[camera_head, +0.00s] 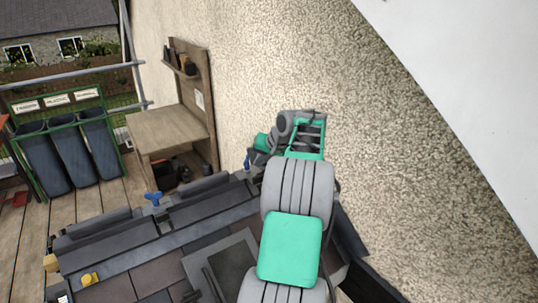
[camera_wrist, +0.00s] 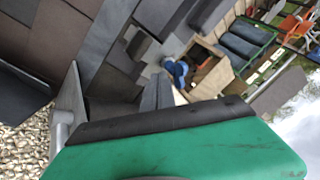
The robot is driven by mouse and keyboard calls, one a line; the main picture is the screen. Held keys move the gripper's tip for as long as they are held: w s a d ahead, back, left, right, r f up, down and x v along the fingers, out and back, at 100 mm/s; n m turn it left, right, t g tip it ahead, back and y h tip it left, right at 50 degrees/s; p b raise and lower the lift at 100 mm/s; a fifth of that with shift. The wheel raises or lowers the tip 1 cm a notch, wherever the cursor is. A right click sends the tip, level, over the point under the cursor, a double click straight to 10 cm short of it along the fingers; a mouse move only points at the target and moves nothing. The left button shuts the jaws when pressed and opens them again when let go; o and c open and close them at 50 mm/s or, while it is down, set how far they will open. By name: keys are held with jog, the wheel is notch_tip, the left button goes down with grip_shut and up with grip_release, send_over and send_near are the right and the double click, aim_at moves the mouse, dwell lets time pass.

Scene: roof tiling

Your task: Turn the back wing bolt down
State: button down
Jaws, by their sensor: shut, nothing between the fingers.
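One blue wing bolt (camera_head: 153,198) stands on the dark bar along the roof's upper edge, left of my arm. A second blue bit (camera_head: 247,162) shows right beside my gripper (camera_head: 256,157), near the rendered wall; it looks like the back wing bolt, mostly hidden. My gripper is small here and partly behind my arm; it is shut and holds nothing. In the wrist view a blue wing bolt (camera_wrist: 177,70) shows beyond the green gripper body, in front of the wooden bench. I cannot tell which bolt this is, or whether my gripper touches the back one.
The rendered wall (camera_head: 390,150) rises close on the right of my arm. A wooden bench (camera_head: 160,128) stands behind the roof, with bins in a green frame (camera_head: 72,150) at left. Yellow pieces (camera_head: 90,279) sit on the roof's left side. Dark tiles (camera_head: 150,245) cover the slope.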

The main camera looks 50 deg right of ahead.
jog(key=shift+w+a+r, duration=0.1)
jog(key=shift+w+a, duration=0.5)
jog(key=shift+w, duration=0.3)
jog(key=shift+w+a+m, duration=0.1)
jog(key=shift+a+m, duration=0.05)
jog(key=shift+m, duration=0.15)
jog(key=shift+m+h+b, duration=0.4)
jog(key=shift+h+b, duration=0.1)
jog(key=shift+a+m+h+b, duration=0.15)
jog(key=shift+m+h+b, duration=0.3)
jog(key=shift+m, duration=0.15)
